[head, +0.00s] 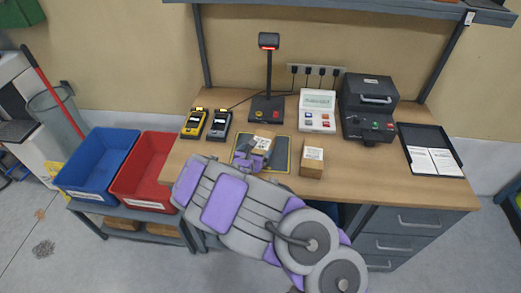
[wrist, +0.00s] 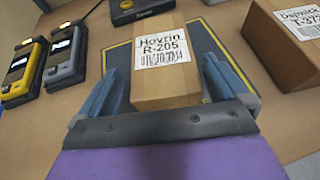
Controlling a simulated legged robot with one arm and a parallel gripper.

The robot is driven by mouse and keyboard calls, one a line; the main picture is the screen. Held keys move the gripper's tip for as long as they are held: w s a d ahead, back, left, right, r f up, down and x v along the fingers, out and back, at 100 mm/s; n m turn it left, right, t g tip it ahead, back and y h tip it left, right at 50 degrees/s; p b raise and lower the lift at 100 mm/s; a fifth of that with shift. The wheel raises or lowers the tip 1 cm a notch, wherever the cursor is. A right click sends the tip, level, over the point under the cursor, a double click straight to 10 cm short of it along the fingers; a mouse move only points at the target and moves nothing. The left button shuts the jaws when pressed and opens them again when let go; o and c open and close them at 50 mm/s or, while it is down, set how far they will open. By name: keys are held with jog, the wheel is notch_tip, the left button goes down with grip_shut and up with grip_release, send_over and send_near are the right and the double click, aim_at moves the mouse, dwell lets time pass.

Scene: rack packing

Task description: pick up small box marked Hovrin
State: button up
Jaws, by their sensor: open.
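The small cardboard box marked Hovrin R-205 (wrist: 166,67) stands on the dark mat with a yellow border in the wrist view, its white label facing up. In the head view the Hovrin box (head: 264,146) is partly hidden behind my gripper. My gripper (wrist: 160,90) is open, with one blue-grey finger on each side of the box's near part. The fingers look apart from its sides, though contact at the right one is hard to judge. In the head view my gripper (head: 252,160) is over the mat (head: 284,154).
A second box marked Depwick (head: 312,162) stands right of the mat. Yellow (head: 194,124) and grey (head: 219,125) handheld devices lie to the left. A scanner stand (head: 267,108), a display unit (head: 317,111) and a dark machine (head: 369,110) stand behind. A black tray (head: 430,150) lies right.

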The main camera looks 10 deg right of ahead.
aim_at(260, 145)
jog(key=shift+b+x, duration=0.45)
jog(key=shift+x, duration=2.05)
jog(key=shift+d+r, duration=0.1)
jog(key=shift+r, duration=0.05)
jog(key=shift+c, duration=0.3)
jog(key=c, duration=0.8)
